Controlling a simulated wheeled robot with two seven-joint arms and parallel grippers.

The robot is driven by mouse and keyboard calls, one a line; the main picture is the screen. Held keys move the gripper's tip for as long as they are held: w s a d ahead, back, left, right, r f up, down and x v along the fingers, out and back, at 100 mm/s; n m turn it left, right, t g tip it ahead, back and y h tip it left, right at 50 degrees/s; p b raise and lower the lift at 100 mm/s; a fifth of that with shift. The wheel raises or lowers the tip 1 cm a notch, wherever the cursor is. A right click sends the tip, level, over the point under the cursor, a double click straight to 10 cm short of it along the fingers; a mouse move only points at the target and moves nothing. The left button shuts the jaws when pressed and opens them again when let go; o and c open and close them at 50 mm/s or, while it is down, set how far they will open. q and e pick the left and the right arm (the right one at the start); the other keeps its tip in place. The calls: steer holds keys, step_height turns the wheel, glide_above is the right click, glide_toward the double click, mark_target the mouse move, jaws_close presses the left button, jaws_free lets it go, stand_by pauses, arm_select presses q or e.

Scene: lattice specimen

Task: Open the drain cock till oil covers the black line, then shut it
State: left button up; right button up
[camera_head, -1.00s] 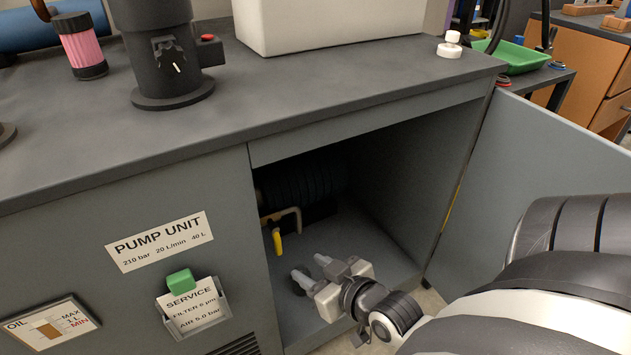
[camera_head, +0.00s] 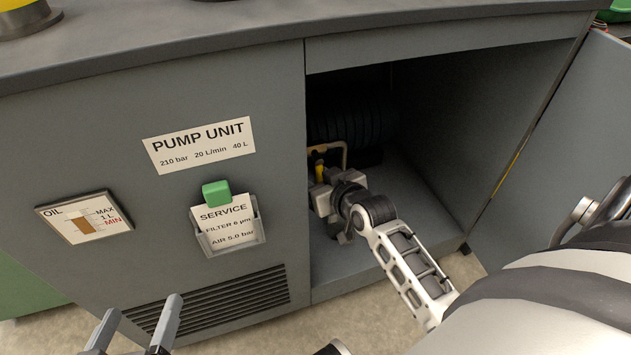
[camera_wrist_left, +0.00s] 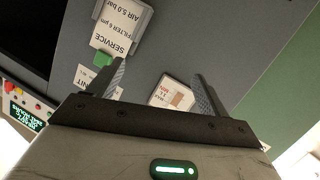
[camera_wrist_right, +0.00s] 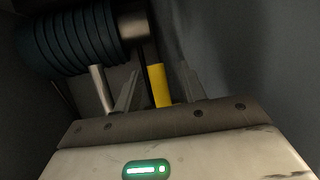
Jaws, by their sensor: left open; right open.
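The drain cock's yellow lever (camera_head: 320,171) is inside the open cabinet, near its left wall. My right gripper (camera_head: 322,193) reaches into the cabinet at the lever. In the right wrist view the yellow lever (camera_wrist_right: 158,85) stands between the open fingers of my right gripper (camera_wrist_right: 158,80); contact cannot be told. The oil gauge (camera_head: 85,220) on the cabinet front shows a brown column beside MAX, 1 L and MIN marks; the exact level is too small to read. My left gripper (camera_head: 142,310) is open and empty below the gauge, in front of the cabinet.
A service card holder (camera_head: 230,240) with a green block (camera_head: 216,193) is on the front panel, above a vent grille (camera_head: 215,300). The open cabinet door (camera_head: 570,130) stands at the right. A dark ribbed cylinder (camera_wrist_right: 75,40) lies behind the lever.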

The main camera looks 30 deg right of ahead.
steer(key=shift+w+f, duration=0.2)
steer(key=shift+w, duration=0.35)
jaws_close()
arm_select(q)
steer(key=f+g+p, duration=0.1)
steer(key=p, duration=0.1)
steer(key=a+f+g+y+p, duration=0.1)
steer(key=p, duration=0.2)
steer(key=shift+a+f+y+p, duration=0.25)
steer(key=shift+f+y+p, duration=0.05)
arm_select(e)
steer(key=d+n+h, duration=0.2)
steer(key=d+n+g+h, duration=0.1)
steer(key=n, duration=0.1)
steer(key=shift+s+r, duration=0.3)
steer(key=shift+r, duration=0.05)
arm_select(q)
steer(key=shift+f, duration=0.2)
arm_select(e)
steer(key=shift+f, duration=0.1)
